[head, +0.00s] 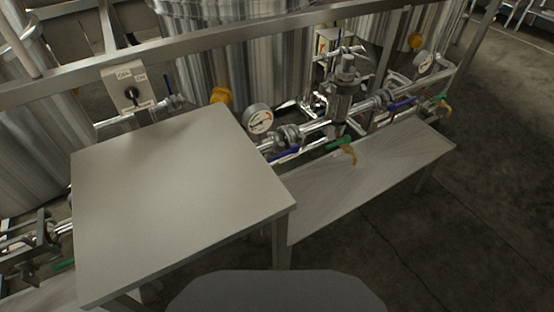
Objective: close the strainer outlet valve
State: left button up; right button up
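A steel strainer body (343,95) with a capped top stands upright in the pipe run right of centre. A blue-handled valve (285,155) sits left of it, below a round gauge. Another blue-handled valve (402,104) sits right of it, near a second gauge. Both blue levers appear to lie roughly along the pipe. No label shows which one is the outlet valve. A green-handled valve (338,143) hangs low beneath the strainer. Neither of my grippers is in view.
A bare grey table (170,200) fills the left foreground. A lower metal bench (365,185) runs under the pipes. Steel tanks (245,65) and a frame rail (210,50) stand behind. A switch box (130,90) is at left. Floor at right is clear.

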aim_at(274, 158)
jog(key=z, duration=0.7)
jog(key=k, duration=1.1)
jog(key=z, duration=1.6)
jog(key=i, duration=1.15)
jog(key=u, duration=1.25)
jog(key=i, duration=0.75)
jog(key=u, duration=0.8)
